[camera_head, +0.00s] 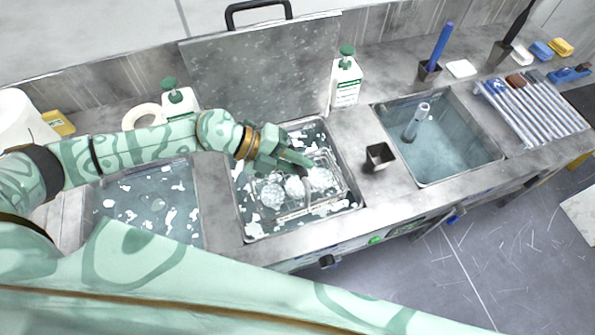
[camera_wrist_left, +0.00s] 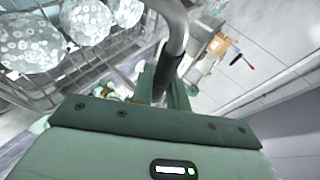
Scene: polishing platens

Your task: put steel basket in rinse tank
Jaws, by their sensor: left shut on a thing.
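The steel basket (camera_head: 287,214) is a wire basket with several white speckled round pieces in it. It sits in or just over the middle tank (camera_head: 242,213), which has white foam. My left gripper (camera_head: 308,164) is over the basket, shut on its steel handle; the handle (camera_wrist_left: 173,55) passes between the fingers in the left wrist view, with the basket wires (camera_wrist_left: 75,68) at upper left. Two other tanks hold water: a clear one at right (camera_head: 455,146) and one with foam patches at left (camera_head: 165,215). I cannot tell which is named the rinse tank. My right gripper is not in view.
A small dark cup (camera_head: 379,158) stands between the middle and right tanks. A white pump bottle (camera_head: 346,82) stands behind. A clear cylinder (camera_head: 416,122) stands in the right tank. A rack of rods (camera_head: 530,110) lies farther right. A lid with a black handle (camera_head: 258,12) leans behind.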

